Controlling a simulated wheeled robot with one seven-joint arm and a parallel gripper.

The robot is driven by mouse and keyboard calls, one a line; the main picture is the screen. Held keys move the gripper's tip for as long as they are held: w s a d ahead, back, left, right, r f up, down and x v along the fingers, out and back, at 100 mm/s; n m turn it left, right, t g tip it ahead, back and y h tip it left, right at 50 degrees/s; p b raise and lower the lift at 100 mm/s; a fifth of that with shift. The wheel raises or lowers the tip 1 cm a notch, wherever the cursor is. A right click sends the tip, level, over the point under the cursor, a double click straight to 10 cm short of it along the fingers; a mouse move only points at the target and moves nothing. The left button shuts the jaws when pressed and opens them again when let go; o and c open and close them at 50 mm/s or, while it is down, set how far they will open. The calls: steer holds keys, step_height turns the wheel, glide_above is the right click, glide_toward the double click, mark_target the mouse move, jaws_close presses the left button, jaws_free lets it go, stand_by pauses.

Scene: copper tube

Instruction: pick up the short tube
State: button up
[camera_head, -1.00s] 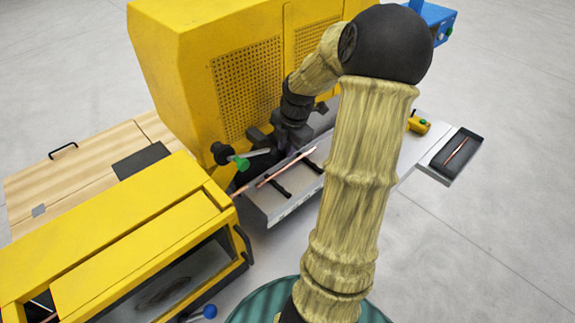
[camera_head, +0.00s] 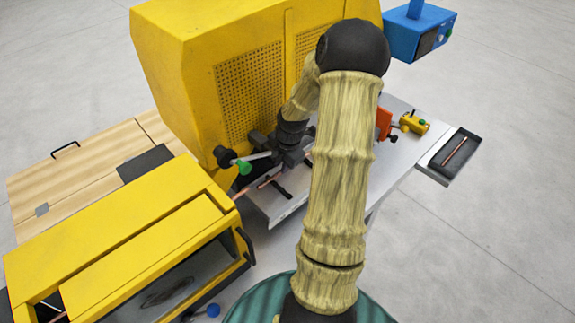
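A copper tube (camera_head: 265,182) lies on dark supports on the grey bench in front of the yellow machine; my arm hides part of its right side. A second copper tube (camera_head: 455,152) lies in a dark tray (camera_head: 470,165) at the right. I cannot tell for sure which is the short one. My gripper (camera_head: 293,158) is low at the bench, close to the right part of the first tube. Its fingers are dark, small and partly covered, so I cannot see whether they are open or touch the tube.
The large yellow machine (camera_head: 180,70) stands behind the bench, with a green-ended lever (camera_head: 244,167) beside my gripper. A yellow box-shaped machine (camera_head: 130,245) is at front left. An orange part (camera_head: 384,122), a small yellow device (camera_head: 414,123) and a blue box (camera_head: 425,30) are at the right.

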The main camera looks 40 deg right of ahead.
steer(key=shift+p+x, duration=0.3)
steer(key=shift+x, duration=0.65)
steer(key=shift+d+f, duration=0.1)
steer(key=shift+f, duration=0.25)
steer(key=shift+s, duration=0.1)
steer(key=shift+s, duration=0.1)
jaws_close()
